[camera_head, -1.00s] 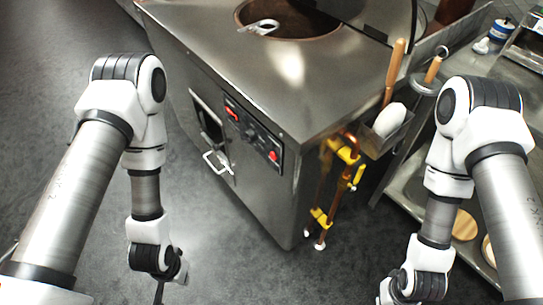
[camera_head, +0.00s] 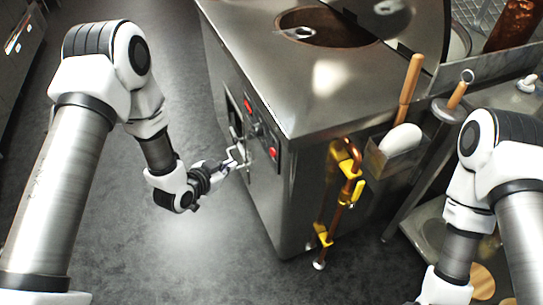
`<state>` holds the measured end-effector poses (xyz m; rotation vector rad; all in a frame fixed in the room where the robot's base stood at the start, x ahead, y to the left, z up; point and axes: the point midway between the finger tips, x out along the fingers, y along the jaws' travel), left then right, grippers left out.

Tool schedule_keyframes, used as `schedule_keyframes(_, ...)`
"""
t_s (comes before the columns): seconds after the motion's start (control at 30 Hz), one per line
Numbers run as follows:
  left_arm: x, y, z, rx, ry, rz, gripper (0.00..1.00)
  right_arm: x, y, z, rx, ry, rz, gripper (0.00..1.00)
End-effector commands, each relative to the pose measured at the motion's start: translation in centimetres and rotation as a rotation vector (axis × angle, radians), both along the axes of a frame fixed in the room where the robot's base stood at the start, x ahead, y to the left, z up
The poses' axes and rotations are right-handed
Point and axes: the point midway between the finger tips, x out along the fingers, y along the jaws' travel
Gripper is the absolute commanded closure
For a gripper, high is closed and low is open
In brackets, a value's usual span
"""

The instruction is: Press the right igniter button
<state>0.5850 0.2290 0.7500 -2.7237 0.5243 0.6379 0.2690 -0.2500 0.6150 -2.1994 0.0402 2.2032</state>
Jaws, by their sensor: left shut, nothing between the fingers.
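The tandoor's black control panel (camera_head: 257,127) is on the side of the steel cabinet. The right igniter button (camera_head: 273,153) is red and sits at the panel's right end. Another red button (camera_head: 247,105) is at its left end. My left gripper (camera_head: 232,164) is shut and empty, just left of the panel's lower part and close to the cabinet door handle (camera_head: 240,150). It appears apart from the right button; whether it touches the handle I cannot tell. My right arm comes in at the right edge, and its gripper is below the picture.
The steel cabinet top (camera_head: 300,75) has a round oven opening (camera_head: 325,28). Copper pipes with yellow valves (camera_head: 351,165) run down the cabinet's right corner. A holder with a wooden-handled tool (camera_head: 410,90) and a white pad (camera_head: 401,140) hangs right of them. The floor left of the cabinet is clear.

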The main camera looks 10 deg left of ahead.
Motion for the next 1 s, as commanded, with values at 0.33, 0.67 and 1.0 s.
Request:
schedule_keyframes(0.33,0.6,-0.9,-0.1,0.002,0.001,-0.004,1.0,0.0,0.0,-0.2,0.0,0.0,-0.001,1.0)
schedule_keyframes(0.67,3.2,-4.9,-0.1,0.003,0.002,-0.005,1.0,0.0,0.0,-0.6,0.0,0.0,-0.001,1.0)
schedule_keyframes(1.0,4.8,-7.3,0.0,0.001,0.003,0.0,1.0,0.0,0.0,-0.7,0.0,0.0,-0.001,1.0)
